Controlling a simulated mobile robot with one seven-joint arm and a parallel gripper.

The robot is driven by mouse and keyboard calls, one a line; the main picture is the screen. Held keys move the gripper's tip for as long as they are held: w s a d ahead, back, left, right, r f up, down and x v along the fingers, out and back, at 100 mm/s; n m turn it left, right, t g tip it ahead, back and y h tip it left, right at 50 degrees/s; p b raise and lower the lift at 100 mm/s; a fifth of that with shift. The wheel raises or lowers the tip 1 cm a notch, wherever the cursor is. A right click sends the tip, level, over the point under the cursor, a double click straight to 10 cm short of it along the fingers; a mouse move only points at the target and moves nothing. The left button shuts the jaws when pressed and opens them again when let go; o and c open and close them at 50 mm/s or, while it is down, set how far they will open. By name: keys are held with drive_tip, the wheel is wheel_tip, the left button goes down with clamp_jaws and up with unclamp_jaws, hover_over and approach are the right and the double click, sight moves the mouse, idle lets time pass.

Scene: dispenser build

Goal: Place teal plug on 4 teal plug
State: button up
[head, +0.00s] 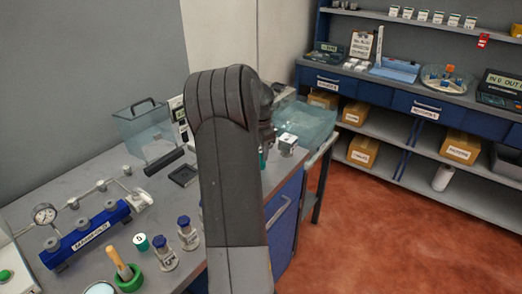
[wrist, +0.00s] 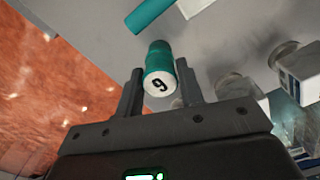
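In the wrist view a teal plug (wrist: 159,62) with a white round label reading 9 or 6 sits between the two fingers of my gripper (wrist: 160,78). The fingers appear snug against its sides, and its label faces the camera. A seam crosses its body; I cannot tell whether this is one piece or another teal piece beyond it. In the head view a small teal piece (head: 262,159) shows beside my arm, which hides most of the gripper. A separate teal plug (head: 141,241) with a marked white top stands on the bench at the front left.
A teal bar (wrist: 149,14) lies near the plug in the wrist view. Blue-capped bottles (head: 187,233), a green holder (head: 128,279), a blue manifold (head: 87,237) and a clear box (head: 147,130) stand on the bench. A white-topped block (head: 288,143) is right of my arm.

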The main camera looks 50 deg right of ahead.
drive_tip(key=o, duration=0.4)
drive_tip(key=shift+c, duration=0.2)
drive_tip(key=shift+r, duration=0.15)
wheel_tip(320, 180, up, 12)
drive_tip(key=w+a+r+n+t, duration=0.1)
drive_tip(key=a+r+n, duration=0.15)
drive_tip(key=a, duration=0.75)
drive_tip(key=a+r+n+t, duration=0.15)
drive_tip(key=a+n, duration=0.25)
drive_tip(key=a, duration=0.5)
drive_tip(key=w+a+r+n, duration=0.1)
drive_tip(key=a+r+n, duration=0.25)
drive_tip(key=a, duration=0.65)
drive_tip(key=s+a+f+n+t, duration=0.1)
drive_tip(key=s+a+f+n, duration=0.1)
drive_tip(key=s+a+n, duration=0.4)
drive_tip(key=s+a+f+n+t, duration=0.2)
drive_tip(key=s+a+n, duration=0.4)
drive_tip(key=a, duration=0.9)
drive_tip(key=shift+s+f, duration=0.45)
drive_tip(key=shift+f, duration=0.3)
